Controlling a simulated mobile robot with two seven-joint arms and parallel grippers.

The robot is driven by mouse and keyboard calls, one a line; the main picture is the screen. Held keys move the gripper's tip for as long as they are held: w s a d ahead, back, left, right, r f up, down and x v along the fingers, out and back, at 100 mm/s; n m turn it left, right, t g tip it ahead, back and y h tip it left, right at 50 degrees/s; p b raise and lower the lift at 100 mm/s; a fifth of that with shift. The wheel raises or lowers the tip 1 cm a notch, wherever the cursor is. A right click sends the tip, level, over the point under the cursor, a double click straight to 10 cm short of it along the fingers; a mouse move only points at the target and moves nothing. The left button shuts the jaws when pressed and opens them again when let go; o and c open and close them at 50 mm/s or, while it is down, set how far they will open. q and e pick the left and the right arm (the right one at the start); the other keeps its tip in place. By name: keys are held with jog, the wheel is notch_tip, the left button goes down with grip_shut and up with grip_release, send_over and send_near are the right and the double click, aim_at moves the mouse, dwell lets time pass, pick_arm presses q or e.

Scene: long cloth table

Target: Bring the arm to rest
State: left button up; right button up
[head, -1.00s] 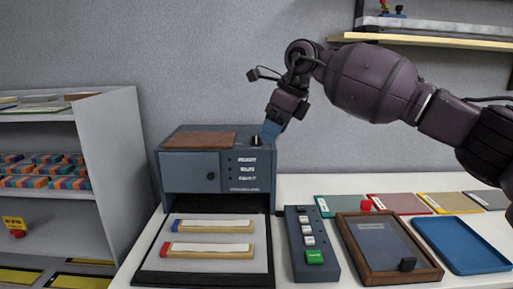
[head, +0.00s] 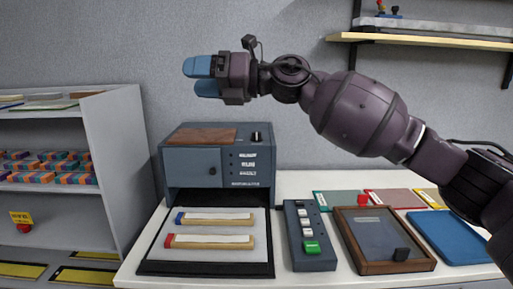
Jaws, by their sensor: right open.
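My right arm comes in from the right. Its gripper (head: 197,78) is open and empty, with blue fingertips pointing left, raised in the air above the grey-blue machine (head: 190,172). The gripper is apart from the machine and touches nothing. The machine stands on the white table (head: 340,284) and has a black knob on top and a small door in front. My left gripper is not in view.
A dark tray (head: 205,268) before the machine holds two labelled bars. A button panel (head: 300,215), a wood-framed box (head: 360,268), a blue tray (head: 460,240) and coloured mats stand to the right. A shelf unit (head: 120,150) is left; a wall shelf (head: 430,40) is upper right.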

jog(key=d+f+m+t+h, duration=0.3)
jog(key=d+f+m+t, duration=0.35)
jog(key=f+m, duration=0.5)
jog(key=s+d+f+m+t+h, duration=0.1)
jog(key=d+f+m+t+h, duration=0.35)
jog(key=d+f+m, duration=0.55)
jog(key=d+f+m+t+h, duration=0.3)
jog(key=d+f+m+t, duration=0.3)
jog(key=f+m, duration=0.75)
jog(key=s+d+f+m+g+h, duration=0.2)
jog(key=s+d+f+m, duration=0.3)
jog(key=f, duration=0.3)
jog(key=s+d+f+m+g+h, duration=0.1)
jog(key=s+d+f+m+h, duration=0.15)
jog(key=s+d+f, duration=0.4)
jog(key=s+d+f+m+g+h, duration=0.1)
jog(key=s+d+f+g, duration=0.1)
jog(key=s+f, duration=0.5)
jog(key=s+d+f+m+g+h, duration=0.1)
jog(key=s+f+g+h, duration=0.1)
jog(key=s+f, duration=0.5)
jog(key=s, duration=0.6)
jog(key=shift+d, duration=0.35)
jog(key=shift+m, duration=0.25)
